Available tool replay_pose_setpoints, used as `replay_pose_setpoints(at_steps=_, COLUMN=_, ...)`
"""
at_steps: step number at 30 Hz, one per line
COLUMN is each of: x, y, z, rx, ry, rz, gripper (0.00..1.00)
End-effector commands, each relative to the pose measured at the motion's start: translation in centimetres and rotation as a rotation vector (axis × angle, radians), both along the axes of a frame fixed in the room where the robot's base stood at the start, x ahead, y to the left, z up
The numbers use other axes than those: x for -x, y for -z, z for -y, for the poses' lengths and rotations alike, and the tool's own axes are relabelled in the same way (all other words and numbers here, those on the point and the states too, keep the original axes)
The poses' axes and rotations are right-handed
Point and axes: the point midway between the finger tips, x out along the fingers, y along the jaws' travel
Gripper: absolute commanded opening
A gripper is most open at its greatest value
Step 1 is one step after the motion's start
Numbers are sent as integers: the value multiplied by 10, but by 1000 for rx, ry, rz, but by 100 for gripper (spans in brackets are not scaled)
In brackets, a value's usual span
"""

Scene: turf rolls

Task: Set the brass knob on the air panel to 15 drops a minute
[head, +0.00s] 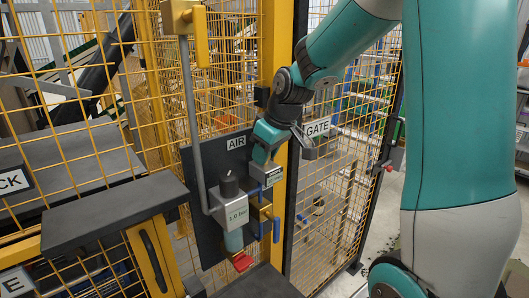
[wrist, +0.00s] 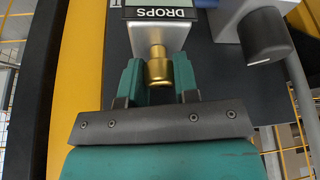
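The brass knob (wrist: 159,70) sticks out from a silver block with a "DROPS" label (wrist: 160,13) in the wrist view. My gripper (wrist: 160,82) has its two teal fingers on either side of the knob, with a gap showing on each side. In the head view my gripper (head: 270,142) is at the dark air panel (head: 205,240), in front of the small labelled block (head: 268,174). The knob is not clearly seen there. The label's number cannot be read.
A grey regulator marked 1.0 bar (head: 234,214) with a black knob (head: 228,185) sits left of the block. Blue-handled brass valves (head: 265,222) hang just below. A yellow post (head: 283,60) and yellow mesh fence (head: 345,190) stand close by. A dark shelf (head: 115,208) juts out at left.

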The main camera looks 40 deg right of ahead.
Motion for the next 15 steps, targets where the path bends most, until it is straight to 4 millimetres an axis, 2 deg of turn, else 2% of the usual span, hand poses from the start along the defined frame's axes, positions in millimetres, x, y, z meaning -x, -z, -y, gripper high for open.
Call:
replay_pose_setpoints(at_steps=8, x=0, y=0, z=0, rx=1, ry=33, rz=0, gripper=5)
replay_pose_setpoints(at_steps=15, x=0, y=1, z=-1, rx=0, ry=164, rz=1, gripper=5)
